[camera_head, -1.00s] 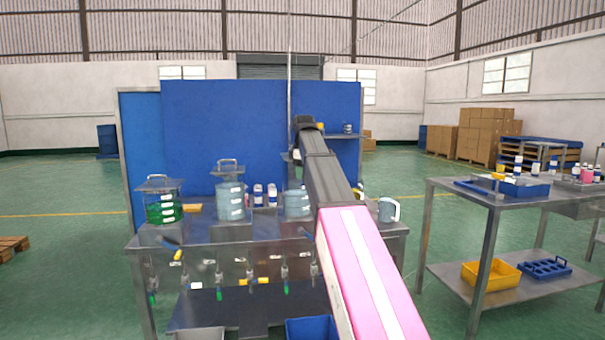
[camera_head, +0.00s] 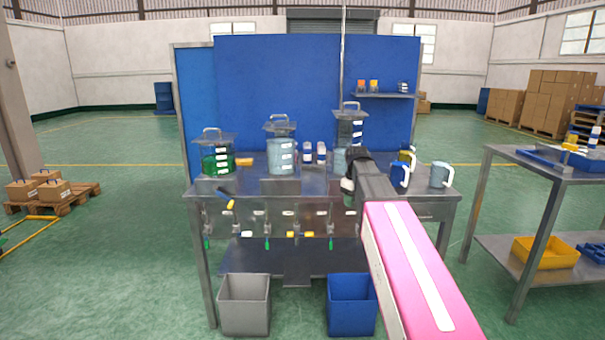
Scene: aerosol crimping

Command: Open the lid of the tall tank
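Three clear tanks with flat lids and top handles stand in a row on the metal workbench (camera_head: 320,187). The right one (camera_head: 349,133) stands tallest, with dark and blue-white bands on its upper body. Its lid (camera_head: 351,113) appears to be on, handle upright. My arm hides part of its lower right side. The middle tank (camera_head: 281,155) holds pale liquid and the left tank (camera_head: 216,160) green liquid; both lids are on. My gripper (camera_head: 347,188) is at the arm's far end, low in front of the tall tank and below its lid. Its fingers are too small and hidden to read.
Blue and white jugs (camera_head: 439,175) stand right of my arm. Small bottles (camera_head: 314,153) stand between the middle and tall tanks. A shelf (camera_head: 385,95) is behind on the blue panel (camera_head: 275,85). Grey (camera_head: 245,303) and blue (camera_head: 351,303) bins stand on the floor in front.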

